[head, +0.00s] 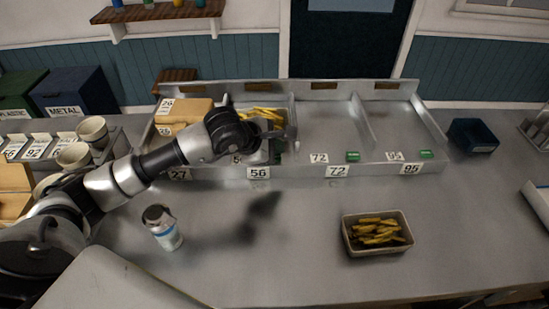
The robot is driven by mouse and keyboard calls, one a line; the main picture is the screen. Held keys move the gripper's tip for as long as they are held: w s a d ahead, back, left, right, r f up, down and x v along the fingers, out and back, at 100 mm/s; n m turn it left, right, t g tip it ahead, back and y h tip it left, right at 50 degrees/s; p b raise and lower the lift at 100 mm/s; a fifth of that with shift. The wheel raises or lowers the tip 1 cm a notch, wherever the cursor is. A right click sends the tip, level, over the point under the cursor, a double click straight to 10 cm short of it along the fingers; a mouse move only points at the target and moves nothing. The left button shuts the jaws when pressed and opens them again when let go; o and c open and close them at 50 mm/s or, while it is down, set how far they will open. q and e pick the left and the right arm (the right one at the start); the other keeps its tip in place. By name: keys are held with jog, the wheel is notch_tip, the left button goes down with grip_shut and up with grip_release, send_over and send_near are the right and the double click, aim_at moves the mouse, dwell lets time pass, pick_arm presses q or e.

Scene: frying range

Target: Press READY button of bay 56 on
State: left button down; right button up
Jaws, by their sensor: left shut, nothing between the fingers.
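The metal counter rack (390,170) is split into bays with number labels along its front. The 56 label (258,173) is on the front edge of its bay, which holds yellow fries (262,113) at the back. My left gripper (278,134) is shut and empty, above the front of bay 56. It and its wrist hide much of this bay's front. The READY button of bay 56 is not clearly visible, so contact cannot be told. Green buttons show at bay 72 (353,156) and bay 95 (426,154). My right gripper is not in view.
A tray of fries (348,243) stands on the counter at the right front. A shaker bottle (162,228) stands below my left arm. Cartons (184,112) fill the leftmost bay. Cups (92,130) stand at the left. A dark blue container (472,136) is at the right.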

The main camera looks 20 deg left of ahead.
pick_arm(q)
jog(key=shift+f+b, duration=0.4)
jog(key=shift+b, duration=0.15)
dwell(0.8)
jog(key=shift+r, duration=0.85)
jog(key=shift+r+p, duration=0.1)
jog(key=shift+p, duration=0.2)
notch_tip(320, 180, up, 6)
jog(key=shift+f+p, duration=0.1)
jog(key=shift+p, duration=0.9)
